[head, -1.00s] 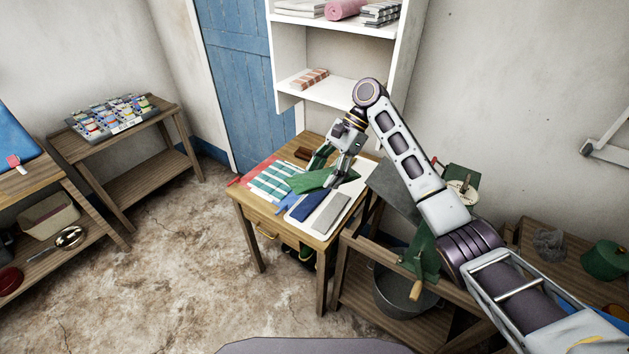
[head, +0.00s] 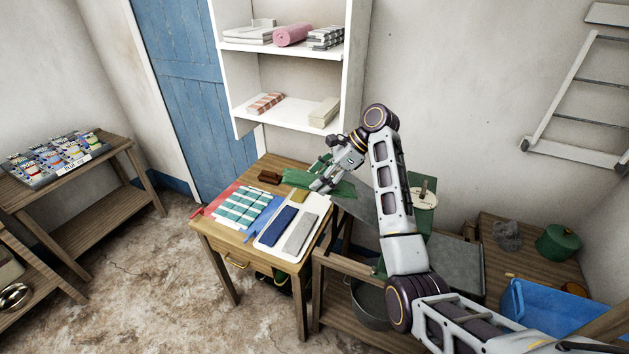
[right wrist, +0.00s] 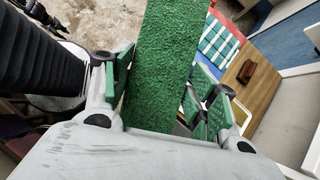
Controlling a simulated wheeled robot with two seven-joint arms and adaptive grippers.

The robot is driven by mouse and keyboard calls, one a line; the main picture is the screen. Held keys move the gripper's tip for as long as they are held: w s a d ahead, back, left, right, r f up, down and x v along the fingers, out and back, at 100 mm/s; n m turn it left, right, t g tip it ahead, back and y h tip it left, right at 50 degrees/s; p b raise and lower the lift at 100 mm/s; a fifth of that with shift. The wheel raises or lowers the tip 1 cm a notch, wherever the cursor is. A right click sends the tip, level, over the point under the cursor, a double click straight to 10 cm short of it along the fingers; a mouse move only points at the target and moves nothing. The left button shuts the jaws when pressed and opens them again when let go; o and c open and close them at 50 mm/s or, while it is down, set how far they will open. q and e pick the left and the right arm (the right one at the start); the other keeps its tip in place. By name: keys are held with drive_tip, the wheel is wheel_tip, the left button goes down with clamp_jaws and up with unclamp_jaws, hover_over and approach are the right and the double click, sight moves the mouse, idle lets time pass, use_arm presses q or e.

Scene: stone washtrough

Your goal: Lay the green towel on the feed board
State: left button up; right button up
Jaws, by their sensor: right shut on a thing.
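The green towel (head: 298,178) is a flat strip held between the fingers of my right gripper (head: 326,177), above the back right edge of the small wooden table. In the right wrist view the towel (right wrist: 163,55) runs up and away between the green-padded fingers. A grey sloping board (head: 357,210), which seems to be the feed board, lies just right of the table, beside a green machine (head: 424,197). My arm hides part of the board and machine. My left gripper is not in view.
On the table (head: 222,243) lie a teal checked cloth (head: 242,206), and a white tray (head: 322,207) with a blue cloth (head: 277,226) and a grey cloth (head: 300,233). A brown block (head: 270,177) sits at the back. White shelves (head: 245,87) stand behind.

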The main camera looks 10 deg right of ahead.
drive_tip(key=shift+w+d+f+m+t, duration=0.1)
drive_tip(key=shift+w+d+m+t, duration=0.15)
drive_tip(key=shift+m+t, duration=0.4)
drive_tip(key=shift+w+d+f+m+t, duration=0.15)
drive_tip(key=shift+d+m+t, duration=0.25)
drive_tip(key=shift+m, duration=0.45)
drive_tip(key=shift+w+r+m+t, duration=0.15)
drive_tip(key=shift+w+m+t, duration=0.05)
drive_tip(key=shift+m+t, duration=0.65)
drive_tip(key=shift+m, duration=0.35)
drive_tip(key=shift+r, duration=0.1)
